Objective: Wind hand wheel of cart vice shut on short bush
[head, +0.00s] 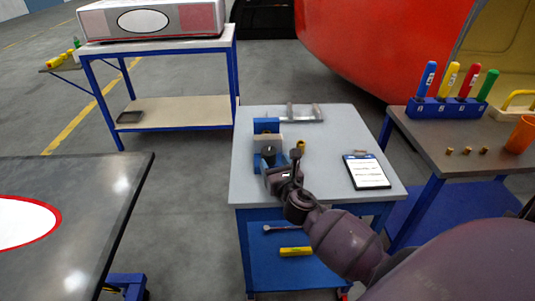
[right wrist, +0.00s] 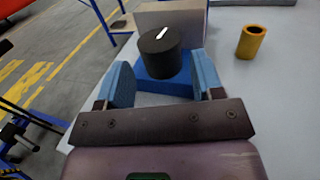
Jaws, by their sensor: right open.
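The cart vice (head: 267,141) stands on the grey cart top, with blue body parts and a pale block. Its hand wheel (right wrist: 160,54) is a black cylinder with a white mark, shown in the right wrist view. My right gripper (right wrist: 164,78) is open, its blue finger pads on either side of and just short of the wheel; I cannot tell if they touch it. In the head view the right gripper (head: 281,172) is at the vice's near end. A brass bush (right wrist: 251,41) stands upright on the cart right of the vice. Whether anything sits between the jaws is hidden.
A clipboard (head: 366,171) lies on the cart's right side, and a grey bracket (head: 303,113) at its back. A side table (head: 450,150) at the right holds coloured-handled tools (head: 444,106), small brass pieces and an orange cup (head: 522,135). A dark table (head: 90,190) is at the left.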

